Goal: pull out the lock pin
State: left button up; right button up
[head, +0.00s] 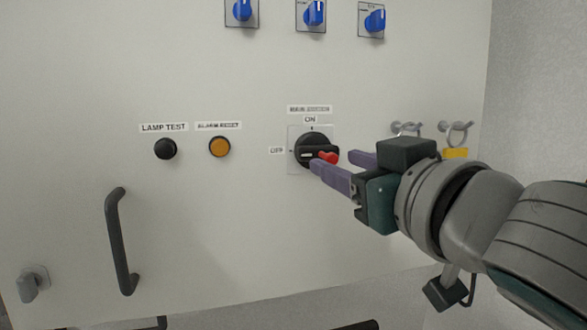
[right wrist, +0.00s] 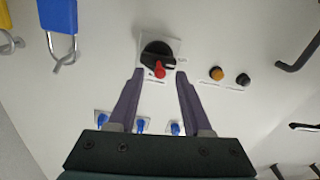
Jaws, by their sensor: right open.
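The lock pin, with a red head (head: 328,157), sits in the black rotary switch (head: 312,143) on the cabinet front, between the ON and OFF labels. In the right wrist view the red pin (right wrist: 159,69) lies between the two purple fingertips, with the switch (right wrist: 154,50) just beyond. My right gripper (head: 333,160) is open in front of the switch, its fingers on either side of the pin. I see no contact between fingers and pin; the exact depth is hard to tell. My left gripper is not in view.
A yellow padlock (head: 456,152) hangs on a hook right of the switch; a blue padlock (right wrist: 60,18) shows in the right wrist view. Black (head: 165,148) and orange (head: 219,146) buttons are to the left. A dark door handle (head: 120,240) sticks out lower left. Blue knobs (head: 314,14) line the top.

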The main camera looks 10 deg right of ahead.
jog(key=s+b, duration=0.2)
jog(key=s, duration=0.7)
jog(key=shift+s+d, duration=0.35)
jog(key=shift+d, duration=0.1)
